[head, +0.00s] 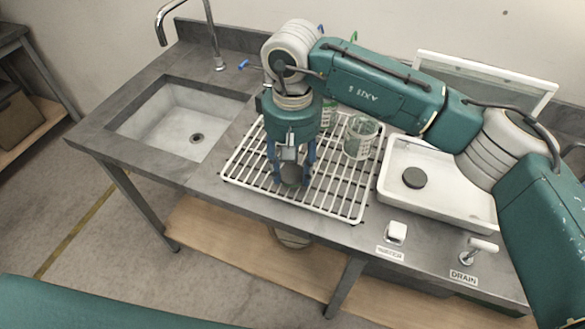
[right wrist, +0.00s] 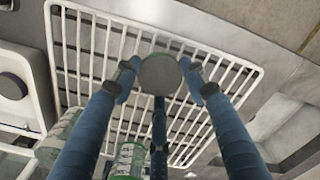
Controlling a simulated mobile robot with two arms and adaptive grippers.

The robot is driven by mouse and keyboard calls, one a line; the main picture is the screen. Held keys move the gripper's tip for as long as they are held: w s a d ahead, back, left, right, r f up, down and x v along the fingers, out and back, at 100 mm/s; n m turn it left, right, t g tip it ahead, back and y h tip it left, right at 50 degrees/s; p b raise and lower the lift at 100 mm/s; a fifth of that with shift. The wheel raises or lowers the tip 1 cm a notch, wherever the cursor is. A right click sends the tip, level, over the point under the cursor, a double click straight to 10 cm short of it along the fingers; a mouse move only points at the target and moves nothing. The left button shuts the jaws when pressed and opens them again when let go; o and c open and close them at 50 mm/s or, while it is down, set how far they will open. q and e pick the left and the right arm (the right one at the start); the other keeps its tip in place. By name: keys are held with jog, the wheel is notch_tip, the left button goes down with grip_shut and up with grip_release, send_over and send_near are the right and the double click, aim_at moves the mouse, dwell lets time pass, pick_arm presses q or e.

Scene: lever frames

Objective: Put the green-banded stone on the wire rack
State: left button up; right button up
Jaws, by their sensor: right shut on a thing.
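My right gripper (head: 292,176) points down over the wire rack and is shut on a round, flat, dark grey stone. The stone (head: 291,174) shows between the fingers; in the right wrist view the stone (right wrist: 160,73) is a grey disc between the fingertips (right wrist: 160,76). I cannot tell whether the stone touches the bars. My left gripper is not in view.
Glass jars with green marks stand at the rack's back, one of them a clear jar (head: 360,137). A white tray (head: 455,204) to the right holds another dark round stone (head: 414,178). A sink (head: 180,125) is at left. A white switch (head: 397,232) and a drain lever (head: 480,246) sit in front.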

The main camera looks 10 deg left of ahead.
jog(key=shift+f, duration=1)
jog(key=o, duration=1.2)
jog(key=shift+r, duration=0.1)
